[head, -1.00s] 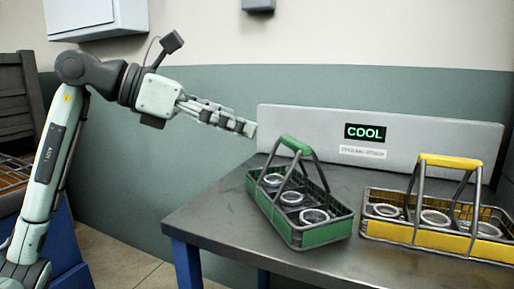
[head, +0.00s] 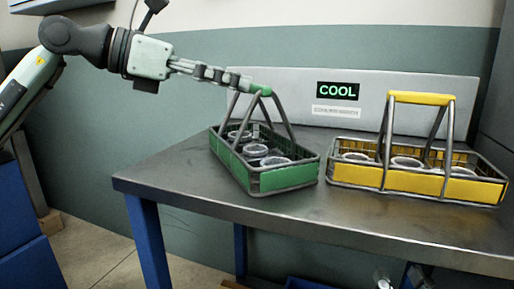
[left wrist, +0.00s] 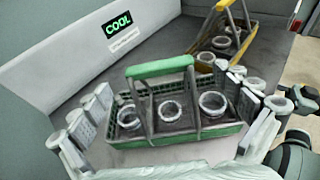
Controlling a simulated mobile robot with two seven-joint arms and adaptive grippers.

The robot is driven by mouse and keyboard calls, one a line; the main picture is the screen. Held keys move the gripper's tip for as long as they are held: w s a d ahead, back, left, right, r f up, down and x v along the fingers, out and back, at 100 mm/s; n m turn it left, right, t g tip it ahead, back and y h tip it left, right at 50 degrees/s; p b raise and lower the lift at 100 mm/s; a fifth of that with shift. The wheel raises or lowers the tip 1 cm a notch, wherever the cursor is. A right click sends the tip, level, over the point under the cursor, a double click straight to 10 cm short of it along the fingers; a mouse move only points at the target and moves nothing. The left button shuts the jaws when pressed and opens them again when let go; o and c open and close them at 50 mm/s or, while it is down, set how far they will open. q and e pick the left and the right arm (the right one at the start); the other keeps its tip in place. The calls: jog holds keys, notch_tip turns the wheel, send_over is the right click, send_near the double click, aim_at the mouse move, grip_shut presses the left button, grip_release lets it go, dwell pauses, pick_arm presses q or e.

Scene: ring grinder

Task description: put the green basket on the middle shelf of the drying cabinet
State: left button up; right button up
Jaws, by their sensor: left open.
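The green basket (head: 285,178) stands on the steel table, its handle upright, with several pale rings inside. It also shows in the left wrist view (left wrist: 190,136), with its green handle (left wrist: 160,67) crossing between my left fingers. My left gripper (head: 243,82) comes in from the left at handle height, its fingertips at the left end of the handle. In the left wrist view its fingers are spread wide, one on each side of the basket; it is open and empty. A small pale piece at the bottom edge of the head view may be part of my right gripper. No drying cabinet is recognisable.
A yellow basket (head: 415,184) with rings stands right of the green one on the steel table (head: 210,205). A grey panel with a lit COOL sign (head: 338,91) stands behind both. Bare table lies in front of the baskets.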

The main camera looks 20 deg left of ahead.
aim_at(254, 84)
pick_arm(q)
jog(key=x, duration=0.5)
jog(key=shift+a, duration=0.1)
jog(key=c, duration=1.6)
jog(key=shift+r, duration=0.15)
jog(key=shift+c, duration=1.3)
pick_arm(e)
jog(key=f, duration=0.1)
jog(key=f+g, duration=0.1)
jog(key=w+d+f+h, duration=0.1)
jog(key=shift+g, duration=0.3)
pick_arm(q)
jog(key=shift+r, duration=0.15)
